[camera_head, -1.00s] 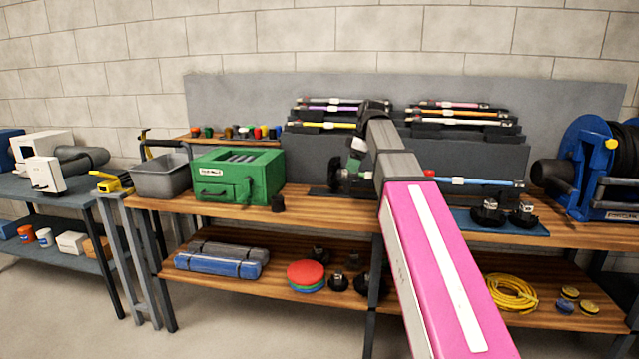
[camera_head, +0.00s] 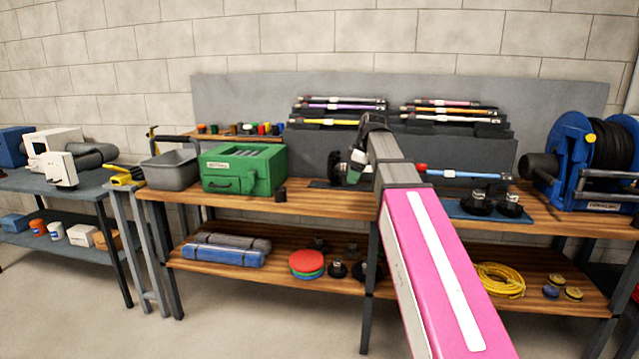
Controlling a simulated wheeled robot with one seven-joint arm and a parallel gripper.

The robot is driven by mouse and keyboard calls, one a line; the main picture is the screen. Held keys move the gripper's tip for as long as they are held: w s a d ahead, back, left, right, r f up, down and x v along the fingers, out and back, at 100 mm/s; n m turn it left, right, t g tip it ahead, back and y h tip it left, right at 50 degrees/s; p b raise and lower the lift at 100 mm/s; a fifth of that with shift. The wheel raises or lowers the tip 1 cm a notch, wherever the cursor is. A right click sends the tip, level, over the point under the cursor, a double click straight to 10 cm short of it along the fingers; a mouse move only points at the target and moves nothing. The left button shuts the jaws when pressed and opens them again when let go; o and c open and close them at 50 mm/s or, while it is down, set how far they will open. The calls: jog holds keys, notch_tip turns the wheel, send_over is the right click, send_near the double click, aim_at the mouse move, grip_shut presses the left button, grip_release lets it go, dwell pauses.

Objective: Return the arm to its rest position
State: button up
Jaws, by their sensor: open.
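My arm reaches forward from the bottom of the head view, with a pink link nearest and grey links beyond it. It bends down at a dark wrist joint above the workbench (camera_head: 310,200). My gripper (camera_head: 344,170) is at the far end, small, dark and partly covered by my own arm. It is open and appears in front of the grey back part of the bench. Its fingertips are hard to make out against the dark items behind, and I see nothing held in it.
A green box (camera_head: 240,170) and a grey bin (camera_head: 171,170) stand left of my gripper. A blue hose reel (camera_head: 572,150) is at the far right. Open floor lies in front.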

jog(key=s+d+f+m+h, duration=0.1)
jog(key=s+f+m, duration=0.4)
jog(key=f, duration=0.8)
jog(key=s+d+f+m+g+h, duration=0.1)
jog(key=s+d+f+m, duration=0.2)
jog(key=s+f, duration=0.6)
jog(key=s+d+f+m+g, duration=0.1)
jog(key=s+d+f+m, duration=0.2)
jog(key=f, duration=1.5)
jog(key=s+m, duration=0.3)
jog(key=s, duration=0.1)
jog(key=shift+f+m+h, duration=0.2)
jog(key=shift+m+h, duration=0.2)
jog(key=shift+s, duration=0.1)
